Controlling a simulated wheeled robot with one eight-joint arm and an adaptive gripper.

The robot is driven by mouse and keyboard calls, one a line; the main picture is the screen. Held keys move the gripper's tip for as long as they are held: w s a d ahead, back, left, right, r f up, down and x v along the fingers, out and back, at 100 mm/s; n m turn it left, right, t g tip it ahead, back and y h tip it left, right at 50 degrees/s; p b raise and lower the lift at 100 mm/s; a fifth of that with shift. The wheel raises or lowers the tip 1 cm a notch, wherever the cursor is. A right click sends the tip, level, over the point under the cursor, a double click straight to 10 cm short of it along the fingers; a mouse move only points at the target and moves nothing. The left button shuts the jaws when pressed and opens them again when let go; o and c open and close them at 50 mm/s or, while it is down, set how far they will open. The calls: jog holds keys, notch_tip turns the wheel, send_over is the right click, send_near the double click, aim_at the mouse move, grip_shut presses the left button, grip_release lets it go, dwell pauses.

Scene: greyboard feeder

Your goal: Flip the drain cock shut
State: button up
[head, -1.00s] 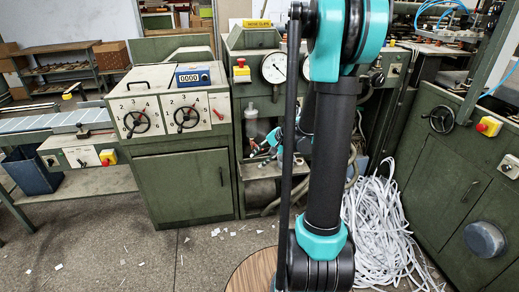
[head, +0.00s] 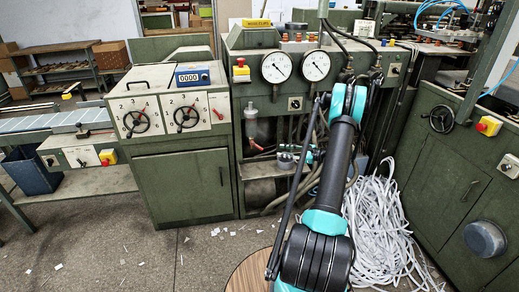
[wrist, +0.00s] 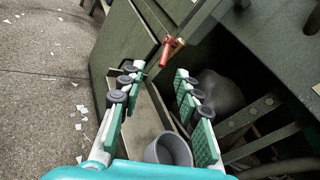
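The drain cock shows in the wrist view as a small red lever (wrist: 167,50) on a brass-coloured fitting, near the edge of the green cabinet. It points downward at a slant. My gripper (wrist: 158,72) is open, its two green-padded fingers apart with nothing between the tips. The red lever is just beyond the tips, roughly centred between them, with no visible contact. In the head view my gripper (head: 290,157) is small and partly hidden in front of the machine's lower opening. A small red part (head: 256,147) shows to its left, below a clear bowl (head: 251,122).
A grey cup (wrist: 169,150) stands in a tray below the fingers. Dark hoses and a ribbed frame (wrist: 250,115) crowd the right of the wrist view. Two round gauges (head: 276,67) sit above. White paper strips (head: 385,225) pile on the floor at right.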

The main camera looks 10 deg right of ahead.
aim_at(257, 146)
jog(key=d+f+m+t+y, duration=0.1)
jog(key=d+f, duration=0.2)
jog(key=x, duration=1.7)
jog(key=shift+s, duration=0.1)
jog(key=shift+c, duration=0.6)
grip_shut()
